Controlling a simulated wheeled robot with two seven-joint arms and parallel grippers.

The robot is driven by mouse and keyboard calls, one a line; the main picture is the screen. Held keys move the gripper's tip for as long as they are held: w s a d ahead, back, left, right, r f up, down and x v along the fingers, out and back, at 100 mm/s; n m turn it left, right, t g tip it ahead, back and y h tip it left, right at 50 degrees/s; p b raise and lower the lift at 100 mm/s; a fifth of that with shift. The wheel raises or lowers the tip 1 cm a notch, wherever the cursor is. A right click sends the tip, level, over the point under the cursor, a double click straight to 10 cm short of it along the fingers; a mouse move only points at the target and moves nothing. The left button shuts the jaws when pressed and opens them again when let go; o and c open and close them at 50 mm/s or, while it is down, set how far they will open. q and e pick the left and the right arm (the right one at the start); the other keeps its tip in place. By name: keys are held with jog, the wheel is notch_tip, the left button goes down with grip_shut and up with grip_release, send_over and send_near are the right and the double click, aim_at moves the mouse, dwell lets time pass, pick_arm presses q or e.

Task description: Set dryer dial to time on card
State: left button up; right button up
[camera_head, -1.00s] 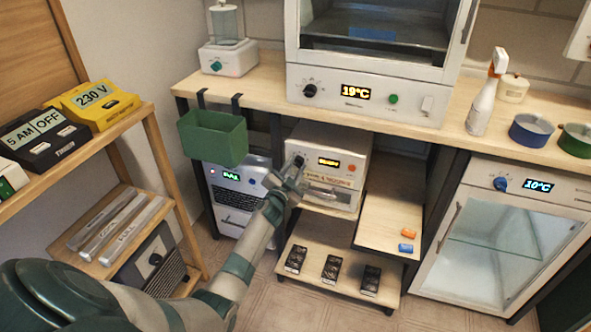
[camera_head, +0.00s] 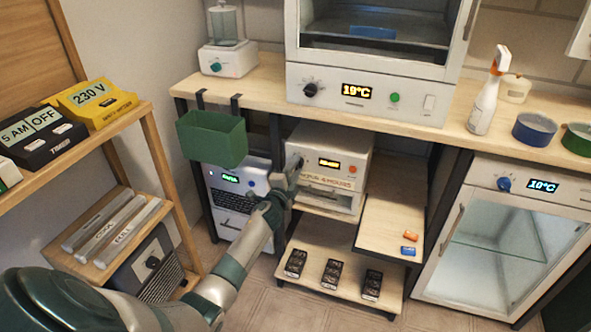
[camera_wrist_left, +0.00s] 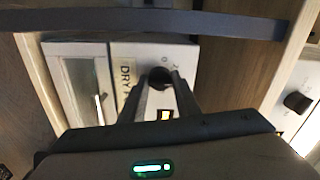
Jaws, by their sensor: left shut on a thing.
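The dryer (camera_head: 335,142) is a white box on the shelf under the bench, with a yellow-lit display (camera_head: 329,163) too small to read surely. Its black dial (camera_wrist_left: 160,74) sits between my left fingers in the left wrist view. My left gripper (camera_head: 297,166) is at the dryer's left front and is shut on the dial, partly hiding it. The dryer's label (camera_wrist_left: 126,77) starts with "DRY" in the left wrist view. My right gripper is not in view.
A green bin (camera_head: 212,138) hangs from the bench edge just above and left of my gripper. A lower shelf (camera_head: 318,247) holds several small black items. An orange block (camera_head: 411,237) and a blue block (camera_head: 408,250) lie on the side shelf (camera_head: 385,222).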

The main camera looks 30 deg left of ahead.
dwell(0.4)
pick_arm(q)
jog(key=o, duration=0.9)
jog(key=shift+c, duration=0.2)
jog(key=shift+o, duration=0.8)
jog(key=shift+s, duration=0.1)
